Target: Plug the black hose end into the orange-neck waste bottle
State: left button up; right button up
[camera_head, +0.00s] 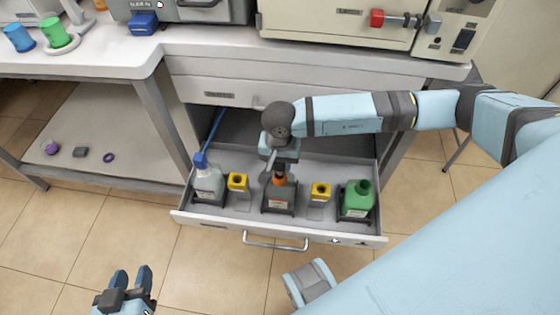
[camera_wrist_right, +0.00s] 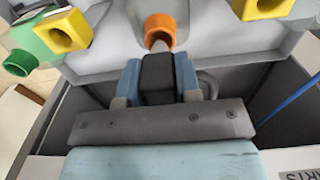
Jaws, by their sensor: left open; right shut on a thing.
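The orange-neck waste bottle (camera_head: 280,198) stands upright in the middle of the open drawer. Its orange neck (camera_wrist_right: 159,27) shows just ahead of my right fingertips in the right wrist view, with part of its opening visible. My right gripper (camera_head: 281,156) is above this bottle, shut on the black hose end (camera_wrist_right: 158,72). The black end lines up closely with the neck; I cannot tell whether they touch. My left gripper (camera_head: 133,281) is open and empty, low at the left, apart from the drawer.
A blue rod (camera_head: 212,130) leans at the drawer's back left. The counter (camera_head: 300,55) overhangs behind. Floor in front is clear.

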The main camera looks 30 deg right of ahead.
aim_at(281, 174)
dwell(0.3)
jog(key=shift+f, duration=0.1)
jog(key=shift+s+f+b, duration=0.1)
jog(key=shift+f+b, duration=1.55)
jog(key=shift+b, duration=0.15)
dwell(0.3)
jog(key=o, duration=1)
